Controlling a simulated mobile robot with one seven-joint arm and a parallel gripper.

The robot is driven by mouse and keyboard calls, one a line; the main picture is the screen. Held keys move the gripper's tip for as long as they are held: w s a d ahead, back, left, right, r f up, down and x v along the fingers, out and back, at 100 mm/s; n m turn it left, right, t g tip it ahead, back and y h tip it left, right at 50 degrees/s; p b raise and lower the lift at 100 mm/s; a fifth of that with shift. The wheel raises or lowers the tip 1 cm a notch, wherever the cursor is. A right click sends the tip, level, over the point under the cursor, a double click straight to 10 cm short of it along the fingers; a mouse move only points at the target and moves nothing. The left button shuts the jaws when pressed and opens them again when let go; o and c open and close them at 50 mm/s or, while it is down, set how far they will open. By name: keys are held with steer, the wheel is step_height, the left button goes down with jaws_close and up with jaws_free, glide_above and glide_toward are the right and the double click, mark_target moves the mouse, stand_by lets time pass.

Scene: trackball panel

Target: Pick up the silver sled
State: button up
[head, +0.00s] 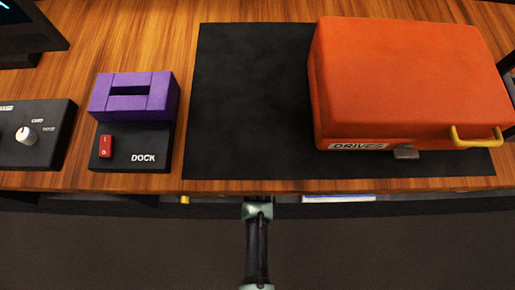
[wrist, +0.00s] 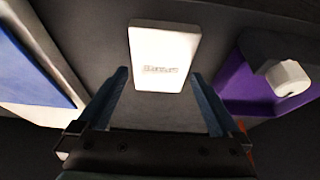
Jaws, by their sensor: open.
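No object that I can clearly name as the silver sled shows in the head view. In the wrist view, a pale, whitish rounded plate (wrist: 164,52) with small dark lettering lies ahead of my gripper (wrist: 159,76). I cannot tell whether it is a sled or a label plate. My gripper is open, its two dark blue fingers apart on either side of the plate's near end, with nothing seen held. I cannot tell whether they touch it. The head view shows only my arm at the desk's front edge; the gripper is hidden there.
An orange case (head: 405,85) marked DRIVES, with a yellow handle (head: 476,137), is closed on a black mat (head: 250,100). Left are a purple dock (head: 133,93) and a knob box (head: 50,135). The wrist view shows a blue-and-white object (wrist: 35,65) and a purple object (wrist: 240,85).

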steer(key=shift+f, duration=0.45)
steer(key=c, duration=1.3)
